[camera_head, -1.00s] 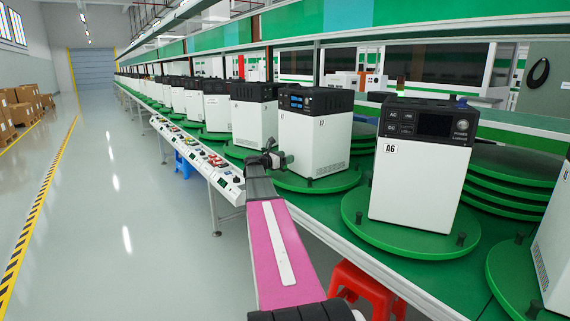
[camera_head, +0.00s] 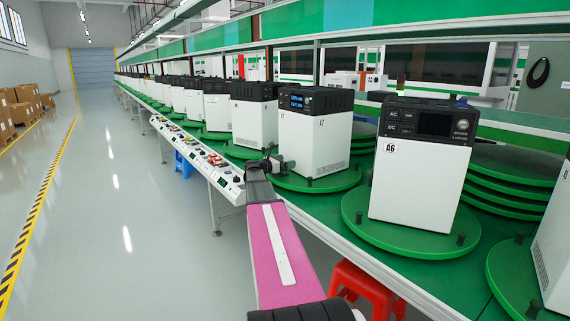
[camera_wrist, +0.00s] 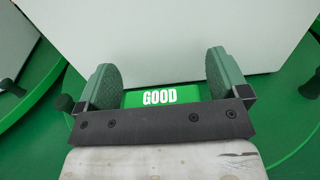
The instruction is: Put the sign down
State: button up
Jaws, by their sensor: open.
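The sign (camera_wrist: 160,97) is a small green plate with white letters reading GOOD. In the wrist view it lies between the two fingers, in front of the lower face of a white unit (camera_wrist: 160,30). Its lower edge is hidden by my gripper's dark bar. My gripper (camera_wrist: 162,74) is open, one finger on each side of the sign. In the head view my gripper (camera_head: 274,163) is at the front left of the black-topped unit marked A7 (camera_head: 315,145), over its green turntable (camera_head: 318,183). I cannot make out the sign in the head view.
A unit marked A6 (camera_head: 415,185) stands on another turntable (camera_head: 405,238) to the right. Stacked green discs (camera_head: 510,165) lie behind it. A button panel (camera_head: 215,170) runs along the line's front. A red stool (camera_head: 365,285) stands below. The floor (camera_head: 110,220) at left is clear.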

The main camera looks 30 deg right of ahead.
jog(key=w+a+f+n+t+y, duration=0.1)
jog(key=w+a+n+t+y, duration=0.15)
jog(key=a+n+t, duration=0.75)
jog(key=w+a+f+n+t+y, duration=0.1)
jog(key=w+a+n+t+y, duration=0.2)
jog(key=a+n, duration=0.85)
jog(key=s+a+f+n+t+y, duration=0.1)
jog(key=s+a+f+n+y, duration=0.1)
jog(key=a+f+n+y, duration=0.45)
jog(key=s+a+f+n+y, duration=0.2)
jog(key=a+f+n+y, duration=0.25)
jog(key=a+n, duration=0.4)
jog(key=s+a+f+n+g+y, duration=0.4)
jog(key=s+a+f+n+g, duration=0.4)
jog(key=s+a+f+n, duration=0.4)
jog(key=s+d+f+n+g+h, duration=0.1)
jog(key=s+f+n+g, duration=0.1)
jog(key=s, duration=0.5)
jog(key=s+d+f+n+g+h, duration=0.1)
jog(key=s+d+f+n+g, duration=0.1)
jog(key=s+g, duration=0.3)
jog(key=s, duration=0.3)
jog(key=shift+s+f+n, duration=0.15)
jog(key=shift+n, duration=0.2)
